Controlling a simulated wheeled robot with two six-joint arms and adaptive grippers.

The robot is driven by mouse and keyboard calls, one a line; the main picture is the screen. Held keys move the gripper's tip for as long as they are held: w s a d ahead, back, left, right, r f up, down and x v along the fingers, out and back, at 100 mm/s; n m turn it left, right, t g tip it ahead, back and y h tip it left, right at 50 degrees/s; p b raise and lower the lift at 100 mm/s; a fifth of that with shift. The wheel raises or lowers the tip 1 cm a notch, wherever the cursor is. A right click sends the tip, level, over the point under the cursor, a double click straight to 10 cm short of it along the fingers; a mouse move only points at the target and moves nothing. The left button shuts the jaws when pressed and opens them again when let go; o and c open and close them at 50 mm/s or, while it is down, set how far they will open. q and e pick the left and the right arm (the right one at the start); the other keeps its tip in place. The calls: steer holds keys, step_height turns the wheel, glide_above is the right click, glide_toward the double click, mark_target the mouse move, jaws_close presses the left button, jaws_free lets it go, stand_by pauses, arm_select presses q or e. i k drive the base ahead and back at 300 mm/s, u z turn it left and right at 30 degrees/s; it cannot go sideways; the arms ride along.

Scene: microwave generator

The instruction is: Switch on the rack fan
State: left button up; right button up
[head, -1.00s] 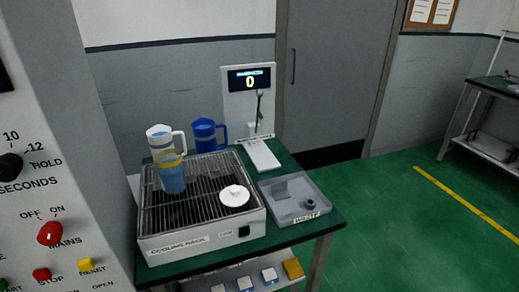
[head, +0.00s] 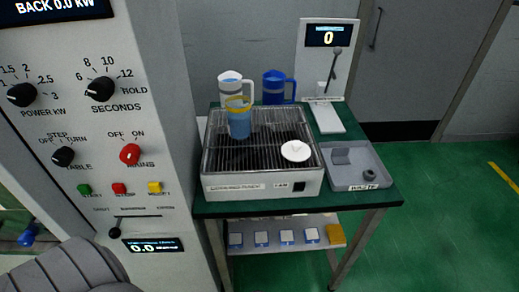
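The cooling rack (head: 228,187) is a pale box with a dark wire grille on top, standing on a green-topped cart. Its front carries a small label that seems to read FAN (head: 281,186). A small black switch (head: 299,186) sits right of that label; its position is too small to tell. A clear jug of blue liquid with a yellow band (head: 239,122) and a white disc (head: 296,151) rest on the grille. Neither of my grippers is in view.
A generator panel (head: 165,110) with knobs and buttons stands close on the left. A white-topped jug (head: 232,87), a blue jug (head: 276,88), a display stand (head: 316,60) and a grey waste tray (head: 357,181) surround the rack. A lower shelf (head: 270,226) holds several small items. Green floor at right is clear.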

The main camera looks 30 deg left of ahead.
mark_target(298, 187)
steer(key=k, duration=1.25)
steer(key=z, duration=0.55)
steer(key=i, duration=0.65)
steer(key=z, duration=0.05)
